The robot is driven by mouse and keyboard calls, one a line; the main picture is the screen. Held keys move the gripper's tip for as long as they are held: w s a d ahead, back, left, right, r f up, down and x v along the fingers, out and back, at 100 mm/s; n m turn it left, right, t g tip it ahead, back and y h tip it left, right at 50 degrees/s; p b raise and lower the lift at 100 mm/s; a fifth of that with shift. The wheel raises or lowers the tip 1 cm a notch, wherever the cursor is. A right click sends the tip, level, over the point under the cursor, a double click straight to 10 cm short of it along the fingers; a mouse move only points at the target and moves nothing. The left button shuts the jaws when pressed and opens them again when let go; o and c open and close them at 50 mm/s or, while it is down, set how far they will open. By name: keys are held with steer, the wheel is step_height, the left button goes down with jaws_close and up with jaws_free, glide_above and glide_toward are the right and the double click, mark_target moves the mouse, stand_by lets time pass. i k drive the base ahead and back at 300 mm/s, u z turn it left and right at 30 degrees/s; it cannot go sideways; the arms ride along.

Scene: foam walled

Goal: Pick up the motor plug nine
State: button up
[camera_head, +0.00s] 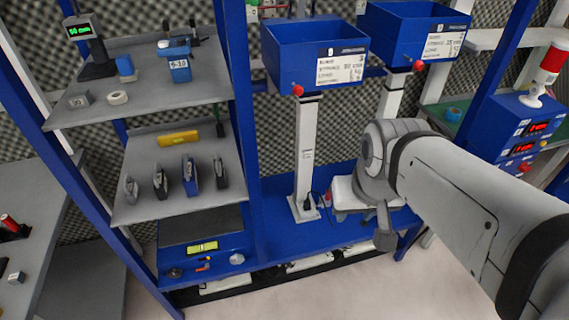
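Several small upright plug-like parts stand in a row on the middle grey shelf: a grey one (130,190), a dark one (160,182), a blue-and-dark one (190,176) and another dark one (220,173). I cannot read numbers on them, so I cannot tell which, if any, is motor plug nine. My arm reaches in from the right, well to the right of this shelf. A slim grey part (384,236) hangs below its far joint and may be my gripper; its fingers cannot be made out.
A yellow block (178,139) lies behind the row. The upper shelf (140,70) holds a small labelled blue box (180,68), a white ring (117,98) and a display (80,30).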

mark_target(307, 203)
steer(key=z, duration=0.05)
steer(key=i, duration=1)
steer(key=u, duration=0.05)
